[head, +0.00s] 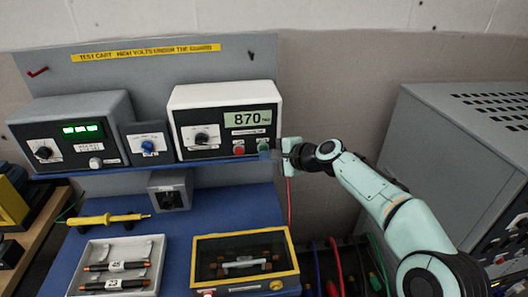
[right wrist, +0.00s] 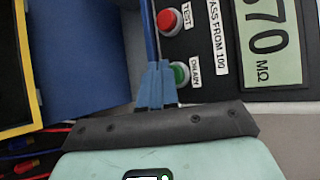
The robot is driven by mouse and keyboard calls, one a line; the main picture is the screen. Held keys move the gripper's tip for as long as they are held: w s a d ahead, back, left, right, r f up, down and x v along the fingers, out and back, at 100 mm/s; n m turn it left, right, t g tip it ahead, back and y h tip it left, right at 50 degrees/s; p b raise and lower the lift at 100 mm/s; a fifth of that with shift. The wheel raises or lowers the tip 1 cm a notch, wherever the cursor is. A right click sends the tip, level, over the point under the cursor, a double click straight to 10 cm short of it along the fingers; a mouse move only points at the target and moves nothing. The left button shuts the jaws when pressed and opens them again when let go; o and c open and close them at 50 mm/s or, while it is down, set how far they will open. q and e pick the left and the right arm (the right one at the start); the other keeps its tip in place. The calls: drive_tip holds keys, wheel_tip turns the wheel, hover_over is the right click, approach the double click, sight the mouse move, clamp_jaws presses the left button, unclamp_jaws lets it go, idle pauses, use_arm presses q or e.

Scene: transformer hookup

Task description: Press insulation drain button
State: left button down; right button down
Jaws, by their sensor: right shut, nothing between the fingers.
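The insulation tester (head: 222,95) is a white box with a black front on the blue shelf, its display (head: 247,119) reading 870 MΩ. Its green button (right wrist: 180,73), labelled DRAIN, sits next to the red TEST button (right wrist: 170,20); the red one also shows in the head view (head: 239,151). My right gripper (right wrist: 154,78) is shut and empty. Its blue fingertips are right beside the green button in the right wrist view; I cannot tell whether they touch it. In the head view the right gripper (head: 272,152) partly covers the green button. My left gripper is not in view.
A grey meter (head: 78,105) with a green display stands left on the shelf. Below are a yellow probe (head: 108,219), a grey tray (head: 74,250) of fuses and a yellow-rimmed box (head: 243,236). A large grey cabinet (head: 440,150) stands right.

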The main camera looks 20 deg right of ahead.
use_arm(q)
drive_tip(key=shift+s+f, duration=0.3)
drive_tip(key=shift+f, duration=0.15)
use_arm(e)
drive_tip(key=shift+s+a, duration=0.2)
drive_tip(key=shift+s, duration=0.45)
